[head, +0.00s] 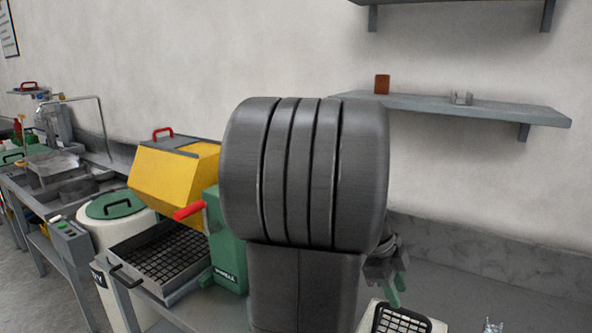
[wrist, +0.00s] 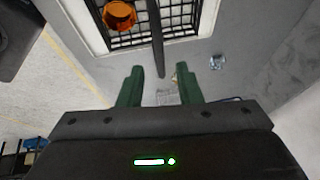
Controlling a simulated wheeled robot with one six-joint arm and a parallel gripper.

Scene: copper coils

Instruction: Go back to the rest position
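My gripper (wrist: 163,74) shows in the wrist view with its two green fingers apart and nothing between them. In the head view my gripper (head: 394,290) is partly hidden behind my dark arm, above the right part of the bench. An orange, copper-coloured ring-like piece (wrist: 119,14) lies on a black grid in a white-rimmed tray (wrist: 92,27), beyond the fingertips and to the left. The same tray shows in the head view (head: 437,325), cut off by the bottom edge.
A green press (head: 229,250) with a red handle, a yellow bin (head: 165,180) and a grid-bottomed tray (head: 118,262) stand left of my arm. A wall shelf (head: 480,108) hangs behind.

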